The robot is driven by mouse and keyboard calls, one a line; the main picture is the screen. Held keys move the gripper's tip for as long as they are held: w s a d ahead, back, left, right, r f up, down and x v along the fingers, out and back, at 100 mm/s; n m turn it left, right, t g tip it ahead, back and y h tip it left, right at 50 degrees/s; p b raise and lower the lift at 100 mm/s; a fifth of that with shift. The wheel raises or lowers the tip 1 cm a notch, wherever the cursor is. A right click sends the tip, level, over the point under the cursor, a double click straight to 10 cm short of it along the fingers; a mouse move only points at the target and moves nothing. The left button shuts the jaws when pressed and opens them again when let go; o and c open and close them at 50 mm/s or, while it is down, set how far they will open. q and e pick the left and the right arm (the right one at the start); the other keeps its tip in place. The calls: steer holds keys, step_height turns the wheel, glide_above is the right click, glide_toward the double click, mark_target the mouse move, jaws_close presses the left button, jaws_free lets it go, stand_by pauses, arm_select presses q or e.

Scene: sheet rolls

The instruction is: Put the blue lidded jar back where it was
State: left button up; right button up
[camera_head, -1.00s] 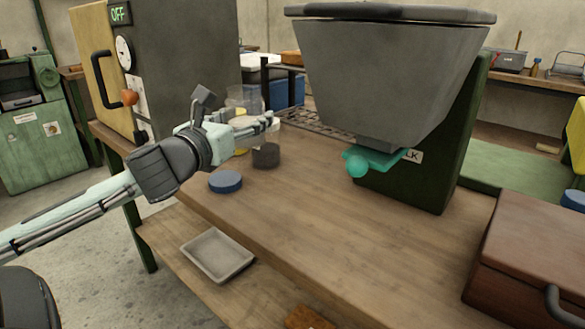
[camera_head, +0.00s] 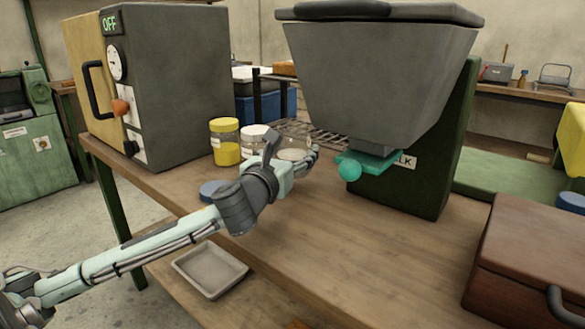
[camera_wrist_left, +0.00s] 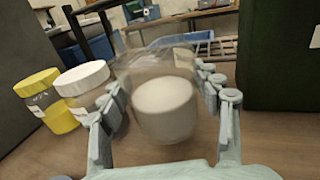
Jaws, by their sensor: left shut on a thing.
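My left gripper (camera_head: 303,160) is shut on a clear jar (camera_wrist_left: 165,112) with pale contents. In the left wrist view the jar stands between the two fingers, and I see no lid on it. In the head view the arm and fingers hide most of the jar, and I cannot tell whether it touches the bench. A flat round blue lid (camera_head: 211,189) lies on the bench, partly behind my left arm. My right gripper is not in view.
A yellow-lidded jar (camera_head: 225,143) and a white-lidded jar (camera_head: 253,138) stand behind the left gripper. A grey hopper (camera_head: 375,80) with a teal outlet is close on its right. A brown case (camera_head: 530,250) stands front right. The bench's front middle is clear.

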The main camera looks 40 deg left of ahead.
arm_select(q)
steer(key=shift+f+b, duration=0.4)
steer(key=shift+f, duration=1.45)
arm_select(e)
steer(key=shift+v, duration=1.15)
arm_select(q)
steer(key=shift+f, duration=0.1)
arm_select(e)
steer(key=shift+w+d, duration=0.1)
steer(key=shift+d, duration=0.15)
arm_select(q)
steer(key=o, duration=1.5)
steer(key=shift+f, duration=0.1)
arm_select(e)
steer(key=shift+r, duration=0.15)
